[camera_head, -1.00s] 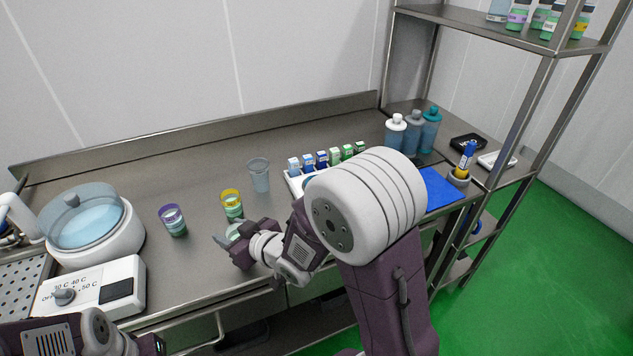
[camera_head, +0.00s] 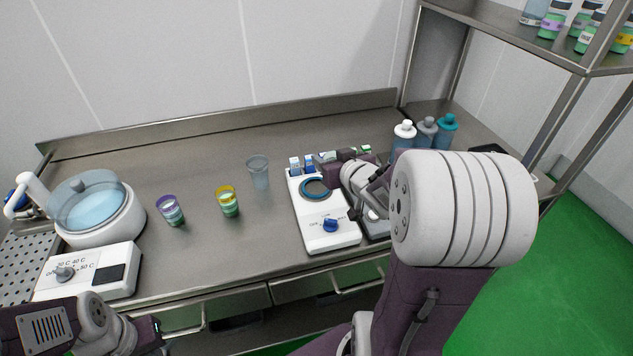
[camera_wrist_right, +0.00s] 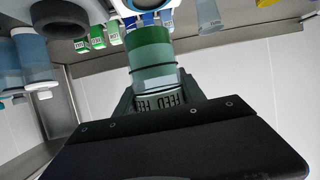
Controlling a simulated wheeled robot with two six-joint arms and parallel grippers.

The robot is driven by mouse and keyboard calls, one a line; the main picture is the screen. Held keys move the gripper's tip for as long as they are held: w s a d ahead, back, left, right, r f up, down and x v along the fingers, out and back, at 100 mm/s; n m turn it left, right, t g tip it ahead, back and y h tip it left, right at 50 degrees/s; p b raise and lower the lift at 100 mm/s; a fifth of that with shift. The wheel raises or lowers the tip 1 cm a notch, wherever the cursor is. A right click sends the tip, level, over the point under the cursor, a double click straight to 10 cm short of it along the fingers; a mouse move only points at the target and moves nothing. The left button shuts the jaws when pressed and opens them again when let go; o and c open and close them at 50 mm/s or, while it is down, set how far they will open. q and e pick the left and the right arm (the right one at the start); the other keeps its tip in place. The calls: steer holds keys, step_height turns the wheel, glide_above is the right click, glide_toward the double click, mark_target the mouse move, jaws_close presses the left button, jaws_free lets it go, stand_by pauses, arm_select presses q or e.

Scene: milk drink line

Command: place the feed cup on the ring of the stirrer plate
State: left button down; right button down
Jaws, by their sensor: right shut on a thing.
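The stirrer plate (camera_head: 325,237) is a white unit with a blue knob, on the bench right of centre in the head view. Its dark blue ring (camera_head: 316,196) is bare. My right gripper (camera_head: 326,160) is just behind and right of the ring. In the right wrist view it is shut on the feed cup (camera_wrist_right: 150,60), which has a green body, a dark band and a FEED label appearing upside down. In the head view the cup is mostly hidden by the gripper. My left gripper (camera_head: 152,338) is at the lower left, its jaws unclear.
A clear cup (camera_head: 258,173) stands left of the plate, with yellow-rimmed (camera_head: 228,203) and purple-rimmed (camera_head: 171,211) cups farther left. Small labelled boxes (camera_head: 295,164) stand behind the ring. Capped bottles (camera_head: 426,133) stand at the right. A lidded white warmer (camera_head: 95,215) is at the left.

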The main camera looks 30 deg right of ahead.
steer(key=s+d+r+m+h, duration=0.1)
steer(key=s+d+r+h, duration=0.1)
steer(key=d, duration=0.2)
steer(key=w+a+f+b, duration=0.1)
steer(key=w+f, duration=0.2)
steer(key=w+a+f+b, duration=0.1)
steer(key=w+f+b, duration=0.1)
steer(key=w+f, duration=0.2)
steer(key=w+a+f+b, duration=0.1)
steer(key=w+f+b, duration=0.1)
steer(key=w+f, duration=0.2)
steer(key=shift+w+a, duration=0.2)
steer(key=shift+a, duration=0.05)
steer(key=shift+w+f, duration=0.1)
steer(key=shift+f, duration=0.2)
